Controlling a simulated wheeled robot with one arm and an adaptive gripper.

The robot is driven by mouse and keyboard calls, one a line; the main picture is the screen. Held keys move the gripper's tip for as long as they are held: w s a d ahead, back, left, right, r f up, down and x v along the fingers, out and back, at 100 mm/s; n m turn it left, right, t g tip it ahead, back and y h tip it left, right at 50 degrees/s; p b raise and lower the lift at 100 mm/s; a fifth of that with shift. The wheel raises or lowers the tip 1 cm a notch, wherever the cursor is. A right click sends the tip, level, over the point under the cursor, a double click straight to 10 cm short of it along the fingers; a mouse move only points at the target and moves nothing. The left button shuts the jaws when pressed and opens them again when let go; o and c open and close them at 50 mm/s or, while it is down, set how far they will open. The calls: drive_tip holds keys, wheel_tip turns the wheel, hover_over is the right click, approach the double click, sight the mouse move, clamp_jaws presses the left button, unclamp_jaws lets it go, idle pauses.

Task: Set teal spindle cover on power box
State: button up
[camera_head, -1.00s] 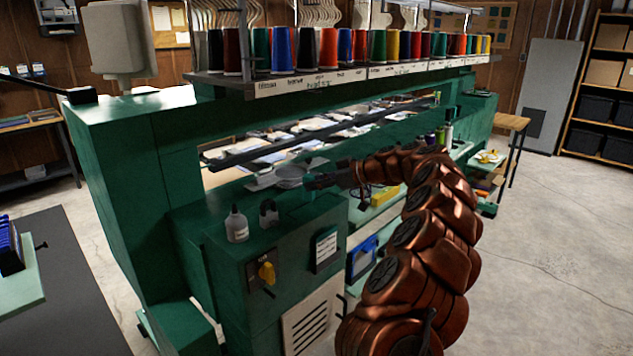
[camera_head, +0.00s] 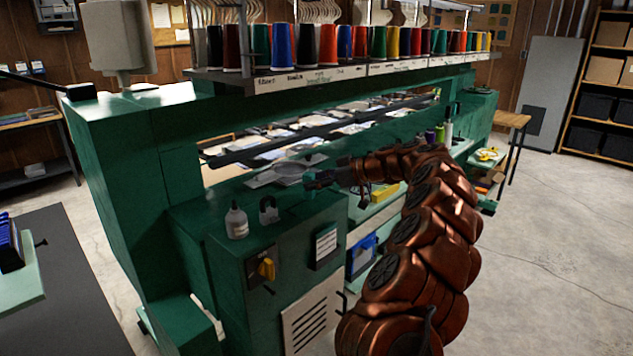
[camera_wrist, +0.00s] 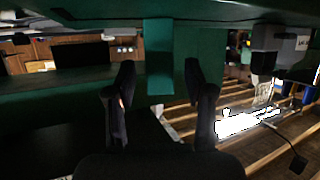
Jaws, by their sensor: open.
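The power box (camera_head: 225,278) is the green cabinet with a yellow switch at the front of the machine. A small teal piece (camera_head: 309,195), which looks like the spindle cover, is at the right back part of its top, right at my gripper (camera_head: 315,183). Whether it rests on the surface is too small to tell. In the wrist view, my gripper (camera_wrist: 160,80) is open, with its fingers wide apart. A teal-green block (camera_wrist: 159,55), likely the cover, shows between and just beyond the fingertips, with gaps on both sides.
A clear bottle (camera_head: 236,222) and a dark padlock (camera_head: 268,210) stand on the box top. A rack with several thread cones (camera_head: 328,48) hangs above. Open floor (camera_head: 545,230) lies at right.

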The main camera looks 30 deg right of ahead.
drive_tip(key=shift+r, duration=0.1)
drive_tip(key=shift+r+p, duration=0.15)
drive_tip(key=shift+p, duration=0.15)
drive_tip(key=b+v, duration=0.3)
drive_tip(key=v, duration=0.9)
drive_tip(key=shift+f, duration=0.25)
